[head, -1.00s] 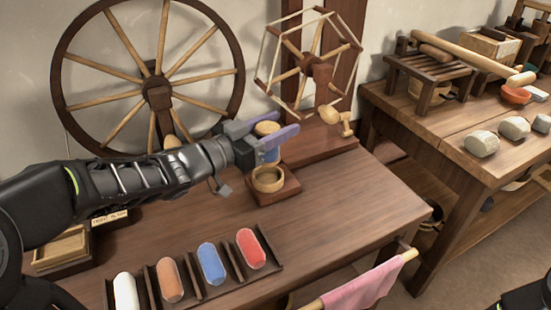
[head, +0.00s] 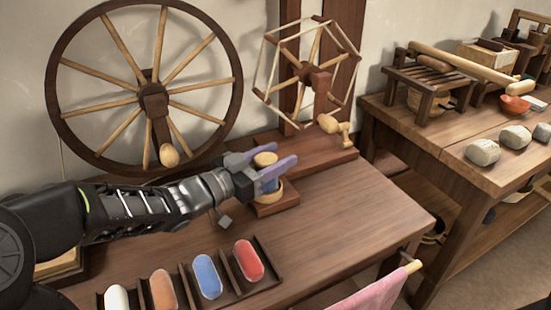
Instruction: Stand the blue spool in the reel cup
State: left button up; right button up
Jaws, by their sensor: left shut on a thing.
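The blue spool (head: 270,184) has pale wooden ends and stands upright. My left gripper (head: 271,167) is shut on it, with a purple finger across its front. The reel cup (head: 273,196), a pale round wooden cup on a dark square base, is directly under the spool. The spool's lower end is at the cup's mouth; I cannot tell how deep it sits, as the rim and gripper hide it. My right gripper is not in view.
A rack (head: 226,283) with white, orange, blue and red pieces lies at the table's front. A large spoked wheel (head: 152,95) and a wooden reel (head: 315,80) stand behind. The table's right part (head: 355,205) is clear. A pink cloth (head: 372,294) hangs in front.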

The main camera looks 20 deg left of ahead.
pick_arm(q)
jog(key=shift+f, duration=0.25)
jog(key=o, duration=1.4)
jog(key=shift+r, duration=0.25)
jog(key=shift+s+a, duration=0.1)
jog(key=shift+s, duration=0.1)
jog(key=p+v, duration=0.3)
jog(key=v, duration=0.7)
jog(key=shift+s+a, duration=0.15)
jog(key=shift+s, duration=0.1)
jog(key=shift+s+a, duration=0.25)
jog(key=shift+s, duration=0.25)
